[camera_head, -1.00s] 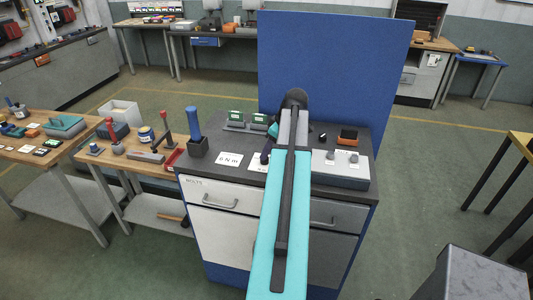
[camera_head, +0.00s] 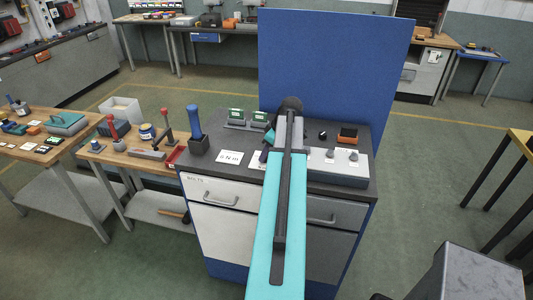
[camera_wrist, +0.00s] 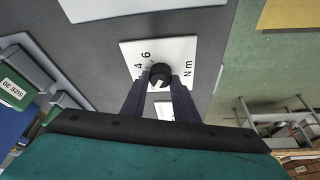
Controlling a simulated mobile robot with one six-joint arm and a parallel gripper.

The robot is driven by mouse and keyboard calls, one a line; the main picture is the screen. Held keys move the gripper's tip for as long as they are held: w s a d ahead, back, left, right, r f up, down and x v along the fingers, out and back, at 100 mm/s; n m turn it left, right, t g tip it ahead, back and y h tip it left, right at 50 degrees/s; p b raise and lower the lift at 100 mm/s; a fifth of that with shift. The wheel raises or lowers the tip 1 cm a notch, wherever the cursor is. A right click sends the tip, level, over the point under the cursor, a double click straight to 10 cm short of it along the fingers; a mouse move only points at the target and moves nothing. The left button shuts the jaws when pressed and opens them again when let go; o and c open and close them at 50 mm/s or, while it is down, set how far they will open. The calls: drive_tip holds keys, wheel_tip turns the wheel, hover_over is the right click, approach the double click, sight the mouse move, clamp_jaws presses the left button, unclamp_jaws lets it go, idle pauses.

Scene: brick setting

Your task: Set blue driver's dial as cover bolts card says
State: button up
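The blue driver (camera_head: 194,122) stands upright in a dark holder on the left of the cabinet top. A white card (camera_head: 229,158) ending in "N m" lies in front of it; its number is too small to read surely. In the wrist view, a black round dial (camera_wrist: 160,74) with a pale mark sits on a white plate (camera_wrist: 177,49) showing 4, 6 and "Nm". My gripper (camera_wrist: 161,84) points at this dial, one dark finger on each side. Its fingers are apart; whether they touch the dial is unclear. In the head view, my arm hides the dial.
A grey box with several small knobs (camera_head: 340,172) and an orange-and-black block (camera_head: 347,136) are right of my arm. A tall blue panel (camera_head: 340,70) closes the back. A wooden bench (camera_head: 125,162) adjoins on the left.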

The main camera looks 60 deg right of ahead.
drive_tip(key=c, duration=0.4)
drive_tip(key=shift+c, duration=0.2)
